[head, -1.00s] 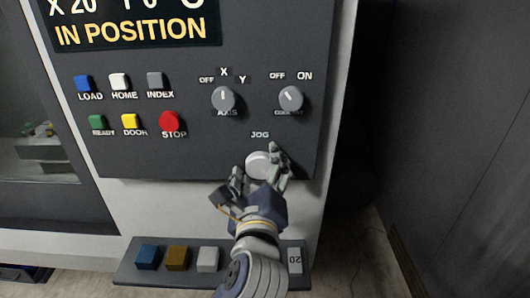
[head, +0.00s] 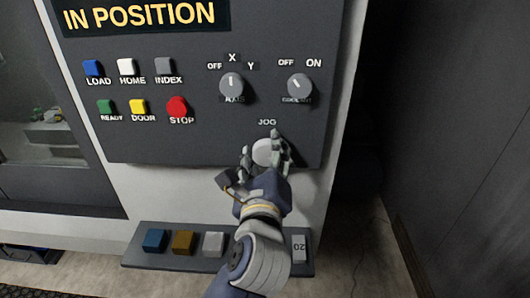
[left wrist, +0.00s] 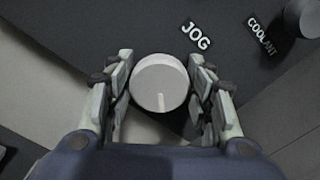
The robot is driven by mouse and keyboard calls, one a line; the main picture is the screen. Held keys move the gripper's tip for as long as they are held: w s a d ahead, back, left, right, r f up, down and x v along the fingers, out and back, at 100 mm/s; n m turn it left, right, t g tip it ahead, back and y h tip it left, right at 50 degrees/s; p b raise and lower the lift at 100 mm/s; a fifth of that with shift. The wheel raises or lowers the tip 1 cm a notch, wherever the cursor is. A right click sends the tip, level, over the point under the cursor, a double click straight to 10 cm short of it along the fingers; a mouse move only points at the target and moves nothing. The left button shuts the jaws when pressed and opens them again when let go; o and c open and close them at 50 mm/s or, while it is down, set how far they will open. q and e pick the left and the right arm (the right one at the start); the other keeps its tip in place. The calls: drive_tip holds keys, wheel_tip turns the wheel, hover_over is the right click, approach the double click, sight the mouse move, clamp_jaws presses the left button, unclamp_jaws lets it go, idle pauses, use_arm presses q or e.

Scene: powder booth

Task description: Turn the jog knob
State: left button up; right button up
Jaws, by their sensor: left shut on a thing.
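The jog knob (head: 263,151) is a round, light grey knob under the JOG label, at the lower edge of the dark control panel. My left gripper (head: 265,152) reaches it from below, with one finger on each side, shut on the knob. In the left wrist view the knob (left wrist: 160,83) sits between the two fingers of my left gripper (left wrist: 162,90), and its white pointer line points toward the gripper's palm. My right gripper is not in view.
Above are the axis knob (head: 231,86) and the coolant knob (head: 299,87). The red STOP button (head: 177,107) and several coloured buttons are at left. A shelf (head: 135,258) with coloured blocks juts out below. Dark open space lies right of the machine.

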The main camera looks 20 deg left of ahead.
use_arm(q)
drive_tip(key=m+p, duration=0.1)
drive_tip(key=m, duration=0.1)
drive_tip(key=m+p, duration=0.3)
drive_tip(key=m, duration=0.1)
drive_tip(key=shift+d+r+p, duration=0.1)
drive_tip(key=shift+r+p, duration=0.15)
drive_tip(key=shift+p, duration=0.15)
drive_tip(key=m+p, duration=0.2)
drive_tip(key=shift+m, duration=0.4)
drive_tip(key=shift+d+f+m+p, duration=0.1)
drive_tip(key=shift+m+p, duration=0.6)
drive_tip(key=shift+m, duration=1.1)
drive_tip(key=shift+d+f+m+p, duration=0.15)
drive_tip(key=shift+m+p, duration=0.15)
drive_tip(key=shift+m, duration=0.5)
drive_tip(key=m, duration=0.3)
drive_tip(key=shift+w+m, duration=0.1)
drive_tip(key=shift+m, duration=0.3)
drive_tip(key=shift+f+m, duration=0.15)
drive_tip(key=shift+m, duration=1.65)
